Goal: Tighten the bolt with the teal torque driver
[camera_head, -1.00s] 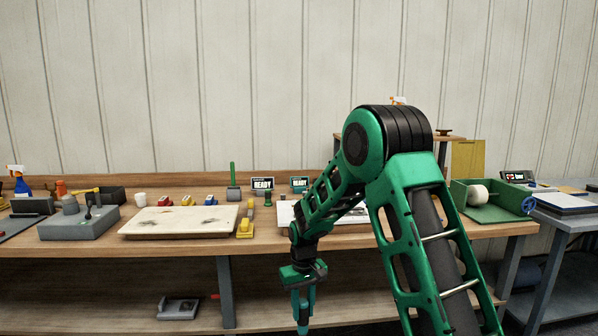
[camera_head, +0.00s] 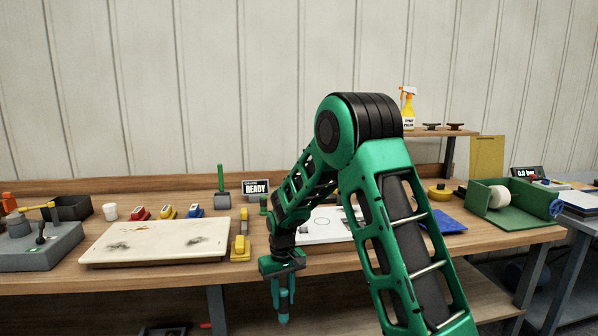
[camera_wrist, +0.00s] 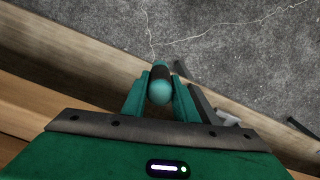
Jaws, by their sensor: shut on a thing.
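My gripper (camera_head: 283,300) hangs at the front edge of the bench, in front of it and pointing down. It is shut on the teal torque driver (camera_wrist: 160,88), which shows as a teal rounded end with a dark band between the two fingers in the wrist view. In the head view the driver (camera_head: 284,306) hangs down between the fingers. Much of it is hidden by the fingers. I cannot make out the bolt in either view.
The wooden bench (camera_head: 130,278) holds a stained cream board (camera_head: 155,243), a yellow tool (camera_head: 240,245), a white plate (camera_head: 318,228) partly behind my arm, a READY sign (camera_head: 256,188) and a green bin (camera_head: 515,215). Bare concrete floor (camera_wrist: 230,50) lies below the gripper.

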